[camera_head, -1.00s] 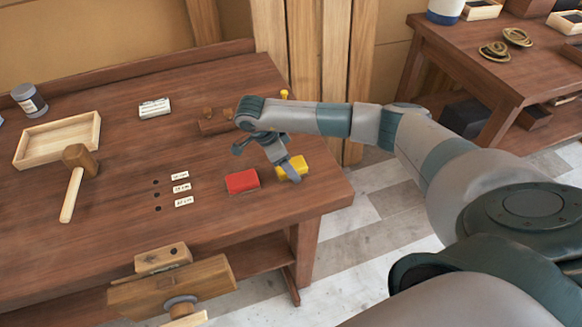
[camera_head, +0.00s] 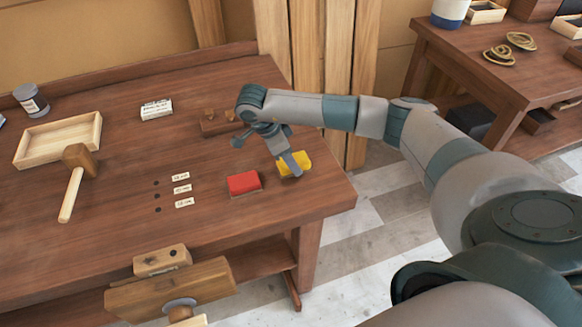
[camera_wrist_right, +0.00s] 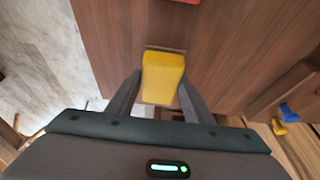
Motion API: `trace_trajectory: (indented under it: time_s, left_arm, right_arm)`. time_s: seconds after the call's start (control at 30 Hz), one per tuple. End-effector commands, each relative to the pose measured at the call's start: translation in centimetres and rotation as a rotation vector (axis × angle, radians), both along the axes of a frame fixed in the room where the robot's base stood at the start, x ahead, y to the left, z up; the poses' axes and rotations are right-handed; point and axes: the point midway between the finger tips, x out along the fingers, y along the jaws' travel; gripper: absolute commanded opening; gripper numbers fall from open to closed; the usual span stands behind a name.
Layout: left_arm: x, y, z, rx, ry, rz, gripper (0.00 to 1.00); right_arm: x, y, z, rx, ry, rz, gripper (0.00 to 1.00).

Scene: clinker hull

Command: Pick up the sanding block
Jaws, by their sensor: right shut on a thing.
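A yellow block (camera_head: 301,158), which looks like a sanding block, is at the right end of the workbench. My right gripper (camera_head: 292,166) is shut on it from above. In the right wrist view the yellow block (camera_wrist_right: 162,78) sits between the two fingers of the right gripper (camera_wrist_right: 160,90), with bench wood behind it. I cannot clearly tell how far it is above the bench top. A similar red block (camera_head: 244,182) lies on the bench just left of the yellow one. My left gripper is not in view.
The workbench (camera_head: 120,215) also holds a mallet (camera_head: 78,165), a wooden tray (camera_head: 60,140), a jar (camera_head: 31,100), a white box (camera_head: 156,109) and a wooden rack (camera_head: 218,122). Several small labels lie beside holes. A vise (camera_head: 170,285) is at the front. A second table (camera_head: 470,62) stands right.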

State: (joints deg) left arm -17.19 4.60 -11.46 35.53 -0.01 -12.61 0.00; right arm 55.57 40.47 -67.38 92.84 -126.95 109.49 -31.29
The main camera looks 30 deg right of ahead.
Motion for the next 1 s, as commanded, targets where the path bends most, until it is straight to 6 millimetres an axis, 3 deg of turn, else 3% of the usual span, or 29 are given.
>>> trace_trajectory:
  time_s: [0.07,0.7,1.0]
  left_arm:
    - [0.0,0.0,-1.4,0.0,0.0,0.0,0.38]
    - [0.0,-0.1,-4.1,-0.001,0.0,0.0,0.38]
    - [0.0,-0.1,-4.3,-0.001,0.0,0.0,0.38]
  right_arm:
    - [0.1,-0.1,0.9,0.0,-0.006,0.0,0.23]
    - [-9.8,-2.9,7.3,-0.002,-0.003,0.0,0.23]
    - [-11.2,-3.3,8.2,0.0,-0.001,-0.001,0.23]
